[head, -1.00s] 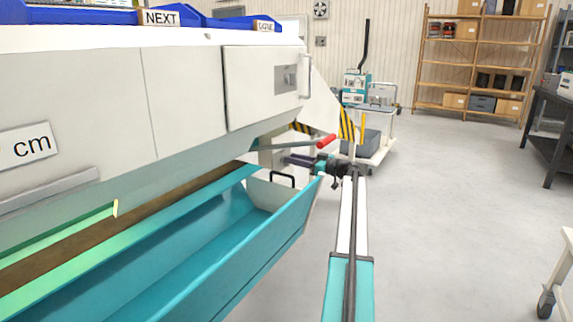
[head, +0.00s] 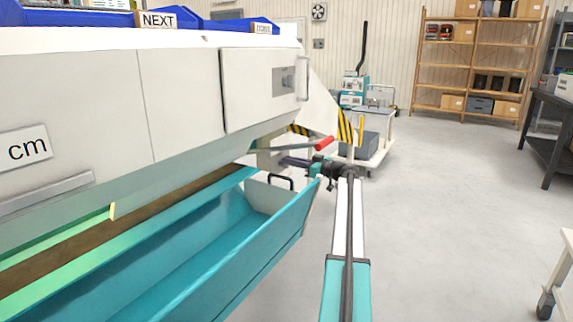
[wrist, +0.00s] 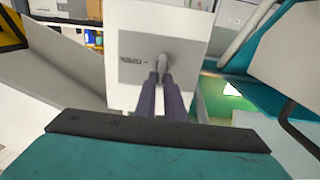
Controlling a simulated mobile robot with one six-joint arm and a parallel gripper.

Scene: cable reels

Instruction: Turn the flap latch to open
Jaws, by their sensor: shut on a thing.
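In the wrist view a grey latch lever (wrist: 162,66) sits on a grey plate (wrist: 133,60) fixed to a white panel (wrist: 150,18). Dark lettering beside the lever looks upside down. My gripper (wrist: 162,84) has its two purple fingers closed around the lever's end, which hides that end. In the head view my gripper (head: 290,162) reaches left beneath the white machine, against a pale housing (head: 268,158). The lever is too small and hidden there to tell its angle.
A red-ended handle (head: 324,143) juts out just above my gripper. Open floor (head: 450,200) lies to the right.

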